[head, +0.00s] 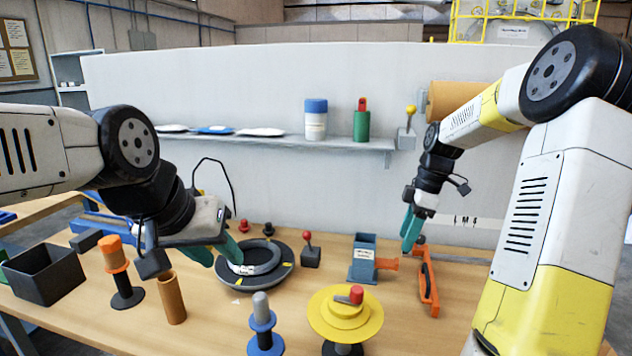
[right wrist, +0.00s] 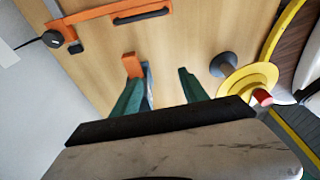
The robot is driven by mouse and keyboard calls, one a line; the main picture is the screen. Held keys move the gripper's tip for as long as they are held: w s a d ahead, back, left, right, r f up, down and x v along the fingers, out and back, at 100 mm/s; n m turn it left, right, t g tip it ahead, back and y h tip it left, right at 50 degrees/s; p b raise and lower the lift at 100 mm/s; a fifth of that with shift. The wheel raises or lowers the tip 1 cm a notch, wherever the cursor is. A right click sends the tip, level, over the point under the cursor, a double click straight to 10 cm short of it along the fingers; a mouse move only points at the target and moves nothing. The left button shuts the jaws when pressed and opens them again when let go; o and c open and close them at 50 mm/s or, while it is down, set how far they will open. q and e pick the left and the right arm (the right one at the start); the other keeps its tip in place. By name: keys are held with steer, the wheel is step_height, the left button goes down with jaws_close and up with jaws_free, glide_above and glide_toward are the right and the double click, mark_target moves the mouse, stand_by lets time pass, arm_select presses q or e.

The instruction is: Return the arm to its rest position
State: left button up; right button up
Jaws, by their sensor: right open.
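My right gripper (head: 411,232) hangs above the right part of the table, its teal fingers pointing down. In the right wrist view its fingers (right wrist: 160,88) are apart with nothing held between them. My left gripper (head: 215,252) is low over the table at the left edge of the round black turntable (head: 275,282). Its teal fingers look apart, one beside the grey coil ring (head: 262,262) on the turntable. I cannot tell whether that finger touches the ring.
A yellow stepped disc (head: 345,318), a blue spindle (head: 264,325), an orange tube (head: 171,298) and a dark bin (head: 46,278) crowd the front. A shelf (head: 280,141) runs behind.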

steer(key=s+a+r+m+t, duration=0.2)
steer(key=s+a+r+m, duration=0.1)
steer(key=s+m, duration=0.2)
steer(key=s+a+r+m+t, duration=0.2)
steer(key=s+a+r+m, duration=0.1)
steer(key=s, duration=0.7)
steer(key=s+a+r+m+t, duration=0.2)
steer(key=s+a+r+m, duration=0.2)
steer(key=s+m, duration=0.3)
steer(key=shift+s+r, duration=0.6)
steer(key=shift+s, duration=0.05)
